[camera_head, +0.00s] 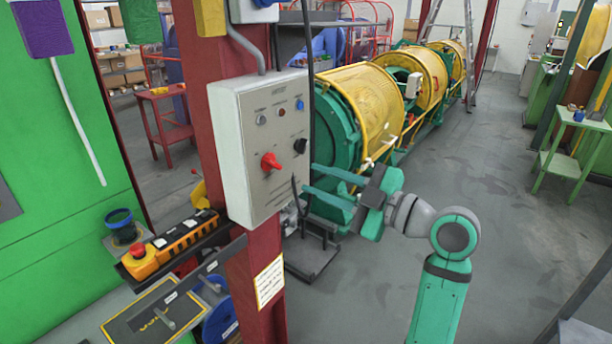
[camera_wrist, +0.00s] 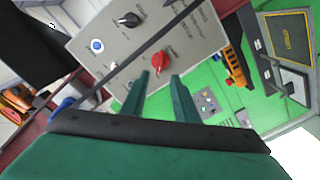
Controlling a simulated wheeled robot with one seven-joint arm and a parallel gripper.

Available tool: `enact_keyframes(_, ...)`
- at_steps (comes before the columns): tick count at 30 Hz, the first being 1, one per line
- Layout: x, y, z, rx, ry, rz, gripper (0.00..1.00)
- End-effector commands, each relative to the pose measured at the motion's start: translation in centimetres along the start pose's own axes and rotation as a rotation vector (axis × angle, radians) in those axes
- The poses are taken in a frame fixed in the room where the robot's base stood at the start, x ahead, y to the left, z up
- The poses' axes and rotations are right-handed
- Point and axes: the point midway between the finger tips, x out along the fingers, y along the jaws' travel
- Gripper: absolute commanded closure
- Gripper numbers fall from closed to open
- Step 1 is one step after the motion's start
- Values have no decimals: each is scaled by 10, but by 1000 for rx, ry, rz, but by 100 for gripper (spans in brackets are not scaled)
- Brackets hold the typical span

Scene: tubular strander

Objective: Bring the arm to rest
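My gripper (camera_head: 308,179) is in the middle of the head view, with its two green fingers apart and nothing between them. The fingers point left towards a grey control box (camera_head: 226,135) on a red post. A red rotary knob (camera_head: 270,161) and a black knob (camera_head: 300,146) are on the box's front. In the wrist view, the fingertips (camera_wrist: 160,74) stand apart, with the red knob (camera_wrist: 162,60) just beyond and between them. A gap shows between the fingertips and the knob in the head view. My arm is bent, its elbow out to the right.
A yellow and green strander drum (camera_head: 362,97) stands behind my gripper. An orange button panel (camera_head: 185,237) with a red button is at lower left. A green table (camera_head: 566,163) stands far right. The floor (camera_head: 470,170) between is clear. A dark cable crosses in front of the box.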

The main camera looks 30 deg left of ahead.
Motion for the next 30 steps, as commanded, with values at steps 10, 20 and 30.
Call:
enact_keyframes(10, -7, 0, 0, 0, -1, 0, 73)
enact_keyframes(20, -7, -1, 2, 5, -1, 4, 73)
enact_keyframes(30, -15, -37, 82, 261, -77, 217, 73)
